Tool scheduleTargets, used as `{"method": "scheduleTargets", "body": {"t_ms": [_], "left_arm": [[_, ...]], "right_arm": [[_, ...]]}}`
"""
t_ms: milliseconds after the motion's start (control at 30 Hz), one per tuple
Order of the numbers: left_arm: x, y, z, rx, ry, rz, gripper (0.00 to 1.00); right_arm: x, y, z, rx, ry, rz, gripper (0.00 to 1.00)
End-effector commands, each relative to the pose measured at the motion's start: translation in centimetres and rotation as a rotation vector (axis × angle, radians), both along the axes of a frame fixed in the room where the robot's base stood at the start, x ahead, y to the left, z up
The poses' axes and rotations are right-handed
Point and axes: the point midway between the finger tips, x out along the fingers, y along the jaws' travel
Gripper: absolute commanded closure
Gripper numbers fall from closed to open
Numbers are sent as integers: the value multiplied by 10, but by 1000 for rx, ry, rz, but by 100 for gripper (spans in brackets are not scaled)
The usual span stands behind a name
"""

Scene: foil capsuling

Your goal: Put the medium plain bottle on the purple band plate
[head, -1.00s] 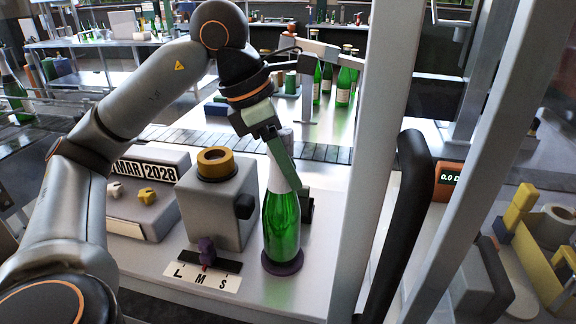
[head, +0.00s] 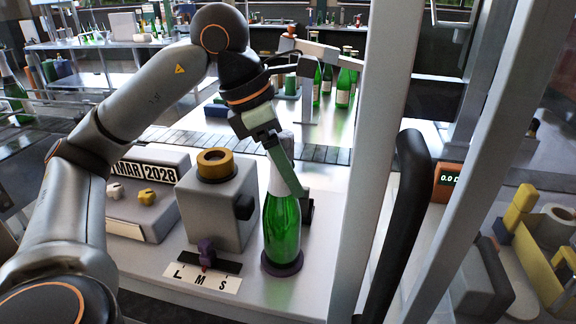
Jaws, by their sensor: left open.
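The green bottle (head: 281,228), with a pale neck, stands upright on the dark purple plate (head: 284,268) at the front of the machine table. My left gripper (head: 287,178) is at the bottle's neck, coming down from above and behind. It is open, and one green finger shows across the right side of the neck. The other finger is hidden, and I cannot tell whether the fingers touch the neck. My right gripper is not in view.
Left of the bottle are a grey block with a yellow ring (head: 214,164), a purple selector knob (head: 206,251) over an L M S label, and a date panel (head: 145,176). A grey upright post (head: 378,150) stands to the right. Several bottles stand behind.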

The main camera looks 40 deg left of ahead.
Motion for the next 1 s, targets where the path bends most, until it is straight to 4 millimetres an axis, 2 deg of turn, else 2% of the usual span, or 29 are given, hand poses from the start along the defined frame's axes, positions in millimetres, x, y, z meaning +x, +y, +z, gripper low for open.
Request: {"method": "scheduleTargets", "body": {"t_ms": [167,333,400,533,700,1000], "left_arm": [[-6,5,24,-2,-5,-1,24],[-17,14,61,-2,-6,-1,24],[-22,18,79,-2,-5,1,24],[-30,24,100,1,-3,2,24],[-34,28,112,1,-2,1,24],[-36,29,113,0,0,0,24]], "right_arm": [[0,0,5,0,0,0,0],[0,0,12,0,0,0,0],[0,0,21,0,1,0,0],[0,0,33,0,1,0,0],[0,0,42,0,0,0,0],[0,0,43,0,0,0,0]]}}
